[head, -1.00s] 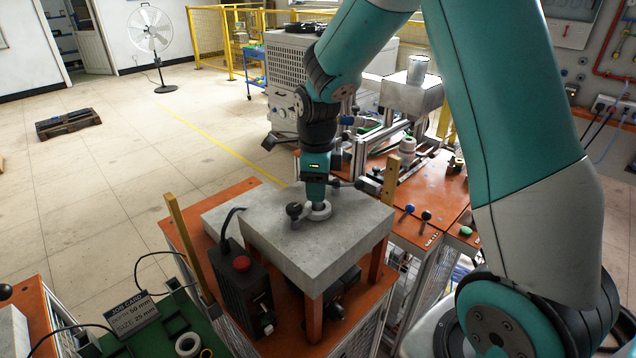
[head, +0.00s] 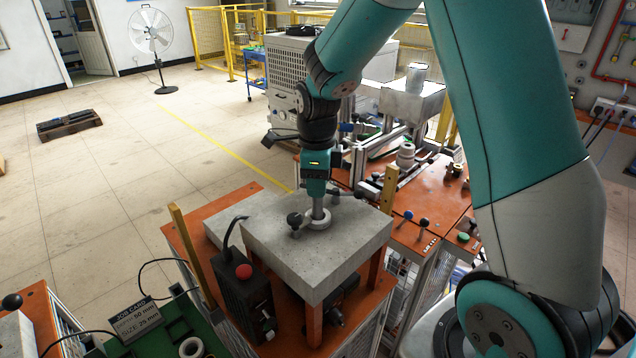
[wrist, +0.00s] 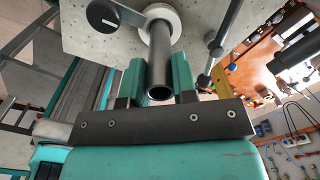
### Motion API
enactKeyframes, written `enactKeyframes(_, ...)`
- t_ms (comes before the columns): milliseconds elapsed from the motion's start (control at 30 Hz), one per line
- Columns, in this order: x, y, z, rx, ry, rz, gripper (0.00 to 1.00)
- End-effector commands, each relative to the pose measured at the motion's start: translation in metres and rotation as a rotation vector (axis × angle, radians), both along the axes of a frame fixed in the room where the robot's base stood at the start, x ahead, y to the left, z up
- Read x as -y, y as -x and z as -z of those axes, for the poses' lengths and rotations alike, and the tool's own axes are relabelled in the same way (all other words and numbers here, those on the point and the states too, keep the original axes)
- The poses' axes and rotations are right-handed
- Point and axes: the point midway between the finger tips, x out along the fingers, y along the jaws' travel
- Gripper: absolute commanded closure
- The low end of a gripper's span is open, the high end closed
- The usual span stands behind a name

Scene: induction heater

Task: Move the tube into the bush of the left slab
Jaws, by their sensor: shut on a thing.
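My gripper (head: 317,193) is shut on a grey metal tube (head: 318,207) and stands above the nearer, left slab (head: 330,250), a thick grey block on orange legs. The tube is roughly upright and runs down to the pale ring-shaped bush (head: 316,222) on the slab's top. In the wrist view the tube (wrist: 160,60) lies between the green fingers, its open end toward the camera. Its far end meets the bush (wrist: 166,12) there. Whether it sits inside the bore or just above it is hidden.
A black box with a red button (head: 243,270) is at the slab's left front. Yellow posts (head: 389,188) rise nearby. A second slab (head: 412,100) bearing a pale cylinder (head: 415,78) stands farther right.

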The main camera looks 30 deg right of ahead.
Motion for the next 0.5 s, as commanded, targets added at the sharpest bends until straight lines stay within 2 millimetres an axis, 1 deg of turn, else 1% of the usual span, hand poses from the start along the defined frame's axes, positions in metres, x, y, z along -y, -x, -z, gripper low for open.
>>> enactKeyframes(33, 0.0, 0.0, -0.006, 0.001, 0.0, 0.0, 1.0)
enactKeyframes(500, 0.0, 0.0, -0.03, 0.0, 0.0, 0.0, 1.0)
